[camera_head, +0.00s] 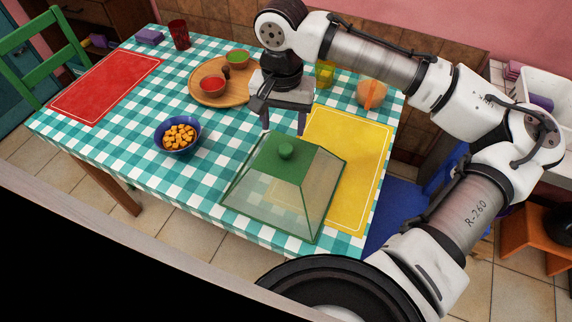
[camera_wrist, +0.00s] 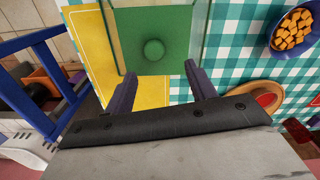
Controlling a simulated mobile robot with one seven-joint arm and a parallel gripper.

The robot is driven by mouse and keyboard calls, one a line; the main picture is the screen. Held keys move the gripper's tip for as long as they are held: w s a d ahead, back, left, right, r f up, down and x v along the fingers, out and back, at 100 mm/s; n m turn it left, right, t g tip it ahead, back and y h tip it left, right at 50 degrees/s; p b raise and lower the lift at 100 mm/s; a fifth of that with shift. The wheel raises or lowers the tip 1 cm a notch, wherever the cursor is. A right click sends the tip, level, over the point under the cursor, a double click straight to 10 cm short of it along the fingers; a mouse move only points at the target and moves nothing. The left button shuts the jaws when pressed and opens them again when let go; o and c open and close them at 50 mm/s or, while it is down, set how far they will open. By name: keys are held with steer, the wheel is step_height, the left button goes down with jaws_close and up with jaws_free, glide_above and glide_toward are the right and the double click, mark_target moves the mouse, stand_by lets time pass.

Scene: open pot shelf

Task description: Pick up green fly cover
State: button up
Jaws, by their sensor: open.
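The green fly cover (camera_head: 284,178) stands on the checked table, partly over the yellow placemat. It has a green top with a round knob and see-through mesh sides with green edges. In the wrist view its green top and knob (camera_wrist: 154,49) lie at the upper middle, beyond my fingertips. My gripper (camera_head: 284,130) is open and empty, above the table at the far side of the cover. Its two fingers (camera_wrist: 158,70) point toward the cover, apart from the knob.
A blue bowl of orange cubes (camera_head: 160,143) stands left of the cover. A round wooden tray (camera_head: 205,97) with small bowls lies behind. The yellow placemat (camera_head: 368,150) is at the right and a red placemat (camera_head: 90,88) at the left. The checked cloth (camera_head: 120,150) near the left front is clear.

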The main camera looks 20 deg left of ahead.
steer(key=f, duration=0.1)
steer(key=f+p, duration=0.1)
steer(key=f, duration=0.1)
steer(key=d+f, duration=0.1)
steer(key=f, duration=0.1)
steer(key=shift+s+f, duration=0.2)
steer(key=shift+s, duration=0.15)
steer(key=shift+a+f, duration=0.1)
steer(key=shift+f, duration=0.25)
steer(key=shift+c, duration=0.5)
jaws_close()
